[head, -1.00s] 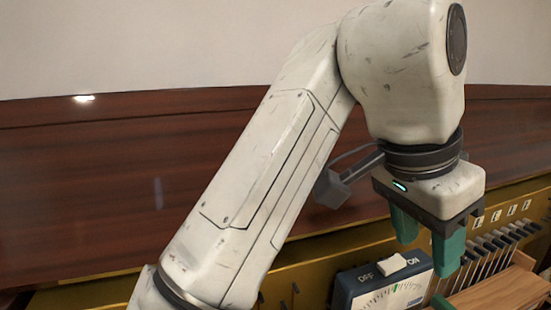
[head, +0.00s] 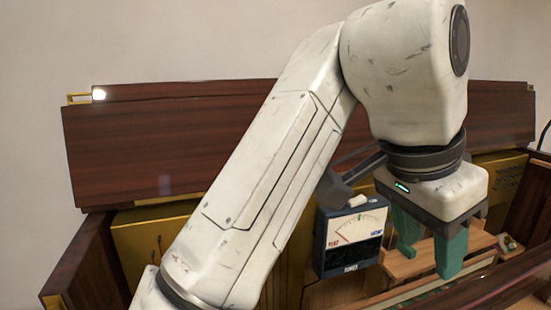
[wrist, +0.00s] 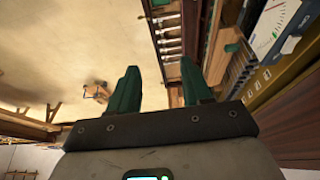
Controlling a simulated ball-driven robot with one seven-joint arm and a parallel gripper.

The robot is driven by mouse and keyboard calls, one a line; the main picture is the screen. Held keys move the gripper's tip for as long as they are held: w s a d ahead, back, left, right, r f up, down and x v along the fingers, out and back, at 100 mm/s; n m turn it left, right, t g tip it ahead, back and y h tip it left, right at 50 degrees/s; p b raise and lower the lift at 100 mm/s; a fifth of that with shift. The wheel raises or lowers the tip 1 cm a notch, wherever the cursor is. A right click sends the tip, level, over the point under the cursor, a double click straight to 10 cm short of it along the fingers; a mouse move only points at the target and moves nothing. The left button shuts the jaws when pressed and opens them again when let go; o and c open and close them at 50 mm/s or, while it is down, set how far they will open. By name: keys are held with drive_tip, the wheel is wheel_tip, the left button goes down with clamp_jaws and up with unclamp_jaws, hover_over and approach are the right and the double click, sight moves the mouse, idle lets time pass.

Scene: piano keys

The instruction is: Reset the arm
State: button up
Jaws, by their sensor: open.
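My white arm spans the head view from lower left to upper right. My gripper (head: 428,243) hangs at its end, pointing down, with two green fingers spread apart. Nothing shows between the fingers. In the wrist view my gripper (wrist: 160,85) also shows open and empty. A dark meter box (head: 350,240) with a white dial stands just left of the fingers in the head view. The meter's dial also shows at the upper right of the wrist view (wrist: 278,22).
A dark wooden cabinet panel (head: 130,150) runs across behind my arm. Light wooden pieces (head: 400,267) lie below the gripper. A dark wooden side wall (head: 85,265) rises at lower left. The pale wall (head: 180,40) above the panel is clear.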

drive_tip(key=d+f+n+t+h, duration=0.15)
drive_tip(key=d+f+n, duration=0.25)
drive_tip(key=d+f, duration=0.6)
drive_tip(key=d+f+n+t+h, duration=0.15)
drive_tip(key=d+f+n, duration=0.4)
drive_tip(key=f, duration=0.85)
drive_tip(key=s+d+f+n+g+y, duration=0.1)
drive_tip(key=s+f, duration=0.3)
drive_tip(key=f, duration=0.3)
drive_tip(key=s+d+f+n+y, duration=0.1)
drive_tip(key=s+f+y, duration=0.1)
drive_tip(key=s+f, duration=0.3)
drive_tip(key=s+a+f+n+g+y, duration=0.1)
drive_tip(key=s+a+f+y, duration=0.1)
drive_tip(key=s+f, duration=0.3)
drive_tip(key=s+a+f+n+g+y, duration=0.1)
drive_tip(key=s+a+f, duration=0.4)
drive_tip(key=s, duration=0.3)
drive_tip(key=shift+s+f+y, duration=0.15)
drive_tip(key=shift+f+y, duration=0.25)
drive_tip(key=shift+f, duration=0.25)
